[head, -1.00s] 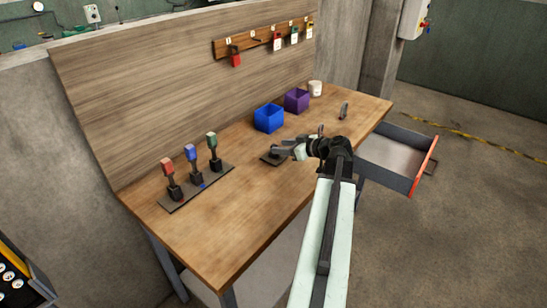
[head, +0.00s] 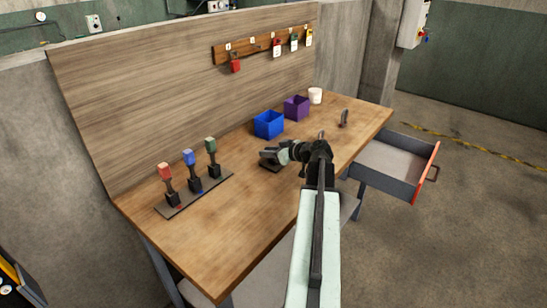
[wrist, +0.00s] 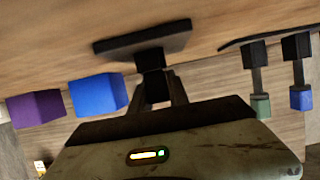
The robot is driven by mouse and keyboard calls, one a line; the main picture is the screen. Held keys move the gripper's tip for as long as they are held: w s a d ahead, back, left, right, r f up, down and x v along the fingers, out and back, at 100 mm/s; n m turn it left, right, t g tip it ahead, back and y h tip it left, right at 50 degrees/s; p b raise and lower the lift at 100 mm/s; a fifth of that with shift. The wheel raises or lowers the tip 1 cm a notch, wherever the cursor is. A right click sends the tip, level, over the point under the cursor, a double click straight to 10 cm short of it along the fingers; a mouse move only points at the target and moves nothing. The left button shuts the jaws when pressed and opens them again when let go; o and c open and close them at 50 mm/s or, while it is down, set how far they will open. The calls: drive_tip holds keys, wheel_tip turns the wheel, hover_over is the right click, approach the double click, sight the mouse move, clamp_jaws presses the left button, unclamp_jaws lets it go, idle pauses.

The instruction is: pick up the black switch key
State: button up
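The black switch key (wrist: 152,82) shows in the wrist view as a small dark block at a black base plate (wrist: 142,42). My gripper (wrist: 154,76) is at it, with one dark finger on each side. Whether the fingers press on the key or stand slightly apart from it cannot be told. In the head view my gripper (head: 273,156) is low over the bench, at the small dark base plate (head: 264,164). There the gripper hides most of the plate and the key.
A blue bin (head: 268,124) and a purple bin (head: 296,107) stand behind my gripper. Red, blue and green-topped switches stand on a dark strip (head: 195,196) to the left. A white cup (head: 315,95) and an open drawer (head: 390,180) are at right. The bench front is clear.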

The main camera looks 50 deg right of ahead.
clamp_jaws()
wheel_tip(320, 180, up, 4)
drive_tip(key=p, duration=0.4)
drive_tip(key=shift+s+d+r, duration=0.1)
drive_tip(key=shift+s+r, duration=0.05)
drive_tip(key=s+d, duration=0.2)
drive_tip(key=s, duration=0.2)
drive_tip(key=s+d, duration=0.3)
drive_tip(key=s, duration=0.1)
drive_tip(key=s+d+p, duration=0.1)
drive_tip(key=s+d, duration=0.2)
drive_tip(key=s, duration=0.1)
drive_tip(key=shift+s+d+r, duration=0.2)
drive_tip(key=shift+s+r, duration=0.05)
drive_tip(key=shift+r, duration=0.15)
drive_tip(key=shift+s+d, duration=0.1)
drive_tip(key=shift+s, duration=0.15)
drive_tip(key=shift+s, duration=0.1)
